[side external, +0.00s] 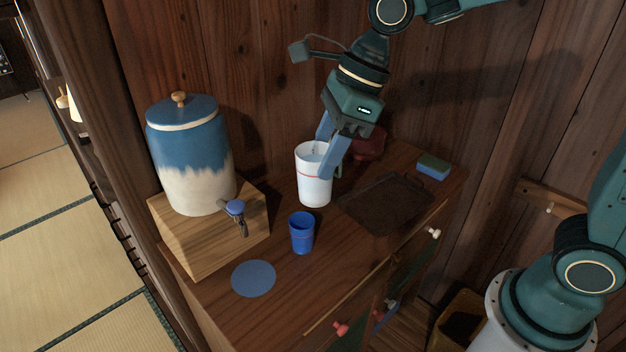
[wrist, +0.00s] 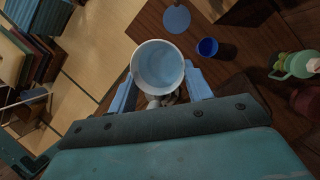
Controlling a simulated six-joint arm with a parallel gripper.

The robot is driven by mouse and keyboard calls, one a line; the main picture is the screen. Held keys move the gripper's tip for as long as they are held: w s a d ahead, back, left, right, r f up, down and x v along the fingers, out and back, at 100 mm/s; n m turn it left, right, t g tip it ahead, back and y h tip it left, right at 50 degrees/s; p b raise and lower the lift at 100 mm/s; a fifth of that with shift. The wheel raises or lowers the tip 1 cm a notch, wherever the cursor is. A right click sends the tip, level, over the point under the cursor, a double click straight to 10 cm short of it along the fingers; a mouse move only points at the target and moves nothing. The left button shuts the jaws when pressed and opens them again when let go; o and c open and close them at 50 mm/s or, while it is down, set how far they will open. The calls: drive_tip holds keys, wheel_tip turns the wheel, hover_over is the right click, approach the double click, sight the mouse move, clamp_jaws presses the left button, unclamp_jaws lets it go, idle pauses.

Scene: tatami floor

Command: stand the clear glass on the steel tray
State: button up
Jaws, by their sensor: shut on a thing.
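My gripper (side external: 326,160) is shut on a white cup (side external: 314,188) with a thin red band. In the wrist view, the cup (wrist: 158,67) sits between the two blue fingers, mouth facing the camera, and looks empty. In the side view it appears upright; I cannot tell its exact height over the cabinet top. I make out no plainly clear glass; the held cup looks white and opaque. A dark, flat, rectangular tray (side external: 388,204) lies on the cabinet top, right of the cup, with nothing on it. It looks brown rather than bright steel.
A blue cup (side external: 302,232) and blue disc (side external: 253,278) are at the front left. A blue-and-cream dispenser (side external: 190,155) with a tap stands on a wooden block (side external: 205,235). A dark red object (side external: 371,143), a green-handled jug (wrist: 296,65) and a sponge (side external: 433,167) are behind.

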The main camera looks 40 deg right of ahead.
drive_tip(key=w+d+m+t+h, duration=0.15)
drive_tip(key=d+m, duration=0.25)
drive_tip(key=d, duration=1.2)
drive_tip(key=w+d+m+t+h, duration=0.1)
drive_tip(key=w+d+m, duration=0.25)
drive_tip(key=d, duration=1.25)
drive_tip(key=shift+g, duration=0.25)
wheel_tip(320, 180, down, 5)
drive_tip(key=shift+s+f, duration=0.1)
drive_tip(key=shift+s, duration=0.05)
wheel_tip(320, 180, down, 16)
drive_tip(key=shift+f, duration=0.15)
drive_tip(key=shift+f, duration=1.85)
drive_tip(key=shift+f, duration=0.15)
